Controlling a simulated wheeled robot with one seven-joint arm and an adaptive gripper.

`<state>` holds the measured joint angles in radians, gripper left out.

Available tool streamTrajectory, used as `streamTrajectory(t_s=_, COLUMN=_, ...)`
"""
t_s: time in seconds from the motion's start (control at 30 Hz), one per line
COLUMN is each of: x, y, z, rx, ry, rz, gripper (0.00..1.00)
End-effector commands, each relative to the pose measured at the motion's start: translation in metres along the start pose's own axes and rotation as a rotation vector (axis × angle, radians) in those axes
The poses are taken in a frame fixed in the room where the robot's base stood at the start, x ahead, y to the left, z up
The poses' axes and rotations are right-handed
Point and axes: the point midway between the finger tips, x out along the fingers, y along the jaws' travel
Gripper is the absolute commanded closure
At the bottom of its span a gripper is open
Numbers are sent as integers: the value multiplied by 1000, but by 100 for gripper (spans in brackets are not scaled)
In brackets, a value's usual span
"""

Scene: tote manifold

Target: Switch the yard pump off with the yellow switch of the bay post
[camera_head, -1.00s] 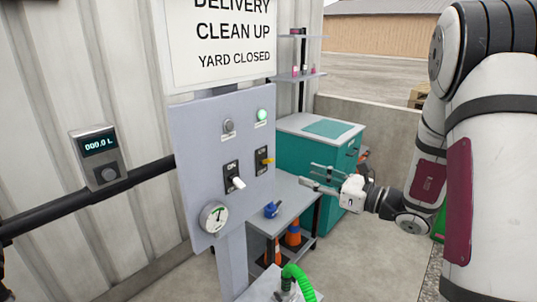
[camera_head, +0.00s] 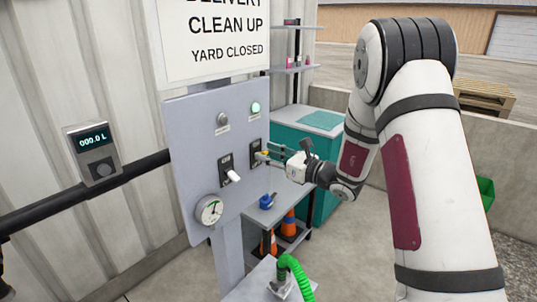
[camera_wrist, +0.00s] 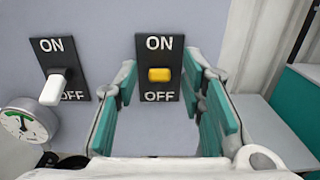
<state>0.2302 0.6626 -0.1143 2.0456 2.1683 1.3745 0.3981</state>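The bay post's grey panel (camera_head: 200,150) carries the yellow switch (camera_head: 262,156) on its right side. In the wrist view the yellow switch (camera_wrist: 160,74) juts toward me between its ON and OFF labels; I cannot tell its position for sure. My gripper (camera_head: 277,154) is at the panel, in front of this switch. In the wrist view my gripper (camera_wrist: 163,100) is open, one teal-padded finger on each side of the yellow lever, apparently not touching it. The green lamp (camera_head: 255,107) above it is lit.
A white switch (camera_head: 233,176) sits left of the yellow one, with a round gauge (camera_head: 209,209) below. A grey lamp (camera_head: 222,119) is unlit. A meter (camera_head: 93,150) reads 000.0 L. A side table (camera_head: 285,192) and a green hose (camera_head: 297,270) lie below my gripper.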

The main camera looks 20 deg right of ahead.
Motion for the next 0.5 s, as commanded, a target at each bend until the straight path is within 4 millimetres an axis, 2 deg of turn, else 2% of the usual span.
streamTrajectory(t_s=0.33, x=4, y=0, z=0, rx=1, ry=-1, rz=-1, gripper=63)
streamTrajectory(t_s=0.37, x=4, y=0, z=0, rx=1, ry=-1, rz=-1, gripper=68)
streamTrajectory(t_s=0.5, x=4, y=0, z=0, rx=1, ry=-1, rz=0, gripper=100)
